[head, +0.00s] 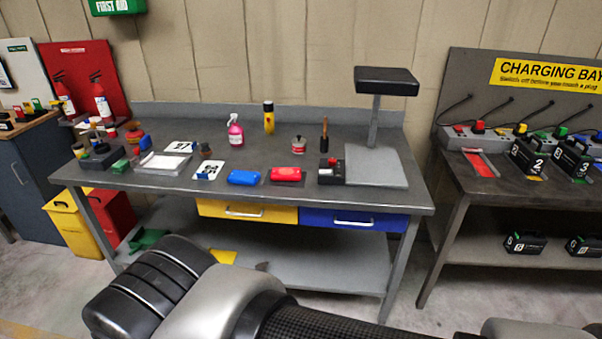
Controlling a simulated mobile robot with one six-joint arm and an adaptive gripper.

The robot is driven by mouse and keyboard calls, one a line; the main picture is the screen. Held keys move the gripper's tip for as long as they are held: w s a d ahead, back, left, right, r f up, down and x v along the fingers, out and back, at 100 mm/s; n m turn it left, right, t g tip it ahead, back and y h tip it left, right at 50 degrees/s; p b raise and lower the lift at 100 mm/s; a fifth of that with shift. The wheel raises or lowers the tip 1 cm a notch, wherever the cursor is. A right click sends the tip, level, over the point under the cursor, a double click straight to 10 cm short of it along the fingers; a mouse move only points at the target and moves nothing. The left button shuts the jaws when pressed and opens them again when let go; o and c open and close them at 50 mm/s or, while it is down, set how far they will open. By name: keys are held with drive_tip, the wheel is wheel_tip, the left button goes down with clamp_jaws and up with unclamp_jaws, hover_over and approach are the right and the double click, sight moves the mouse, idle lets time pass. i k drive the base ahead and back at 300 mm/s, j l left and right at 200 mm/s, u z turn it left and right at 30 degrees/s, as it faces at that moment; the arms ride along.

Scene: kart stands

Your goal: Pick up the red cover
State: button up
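A red cover (287,174) lies flat near the front edge of the grey workbench (250,196), a little right of the middle. It seems to rest on a dark base or mat. A similar blue cover (246,177) lies just to its left, with a small gap between them. My gripper is not in view. Parts of my own arm cross the bottom of the picture, below and in front of the bench.
A black scanner-like box (331,172) and a stand with a dark top (386,80) are right of the red cover. A pink spray bottle (235,130) and a yellow can (268,118) stand behind. Number cards and a tray (164,164) lie left.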

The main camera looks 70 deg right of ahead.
sight(277, 173)
drive_tip(key=z, duration=1.85)
